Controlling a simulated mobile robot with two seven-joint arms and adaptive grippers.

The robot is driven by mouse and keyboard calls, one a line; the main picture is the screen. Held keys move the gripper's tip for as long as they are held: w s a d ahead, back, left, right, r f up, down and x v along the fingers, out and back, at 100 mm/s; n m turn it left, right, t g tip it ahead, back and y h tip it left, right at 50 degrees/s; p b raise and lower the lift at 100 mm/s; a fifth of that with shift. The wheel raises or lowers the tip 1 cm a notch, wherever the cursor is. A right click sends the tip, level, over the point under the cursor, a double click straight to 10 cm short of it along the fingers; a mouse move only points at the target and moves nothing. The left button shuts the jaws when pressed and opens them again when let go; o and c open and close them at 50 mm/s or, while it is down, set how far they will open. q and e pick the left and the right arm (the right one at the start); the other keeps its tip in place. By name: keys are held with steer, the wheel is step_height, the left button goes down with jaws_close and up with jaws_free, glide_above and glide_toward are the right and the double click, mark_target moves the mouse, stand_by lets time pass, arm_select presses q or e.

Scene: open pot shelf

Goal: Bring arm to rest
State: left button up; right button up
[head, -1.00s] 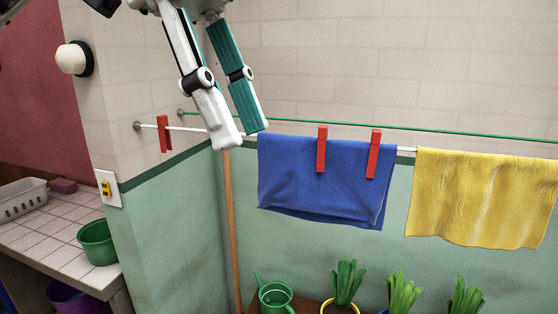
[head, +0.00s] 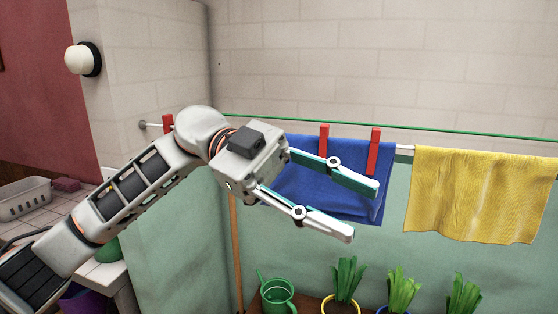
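My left arm comes in from the lower left. My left gripper (head: 362,212) points right and slightly down, its two fingers spread apart with nothing between them. In the picture it lies in front of the blue cloth (head: 300,190) and covers part of it. I cannot tell how far the gripper is from the cloth. My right gripper is not in the head view.
Red pegs (head: 373,152) hold the blue cloth on a line. A yellow cloth (head: 478,195) hangs to its right. Below are a green watering can (head: 277,296) and several potted plants (head: 346,280). A tiled counter with a white basket (head: 24,200) is at left.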

arm_select(q)
steer(key=w+a+f+n+t+h, duration=0.4)
steer(key=w+f+n+t+h, duration=0.45)
steer(key=w+t+h, duration=0.3)
steer(key=w+a+f+n+t+y, duration=0.2)
steer(key=a+f+n+t+y, duration=0.1)
steer(key=f+n+t+y, duration=0.25)
steer(key=w+a+f+n+t+y, duration=0.1)
steer(key=a+f+n+t+y, duration=0.2)
steer(key=f+n+t, duration=0.45)
steer(key=w+a+f+n+t+y, duration=0.2)
steer(key=a+f+n+t+y, duration=0.15)
steer(key=f, duration=0.45)
steer(key=s+a+f+n+g+y, duration=0.1)
steer(key=s+a+f+y, duration=0.3)
steer(key=f, duration=0.6)
steer(key=s+a+f+n+g+y, duration=0.1)
steer(key=s+a+f+g+y, duration=0.2)
steer(key=f, duration=0.7)
steer(key=s+a+f+g+y, duration=0.1)
steer(key=s+a+f+g, duration=0.1)
steer(key=s+f, duration=0.4)
steer(key=s+a+f+g+y, duration=0.2)
steer(key=s+a+f, duration=0.3)
steer(key=s+f, duration=0.2)
steer(key=s, duration=0.2)
steer(key=shift+s+f, duration=0.2)
steer(key=shift+s, duration=0.1)
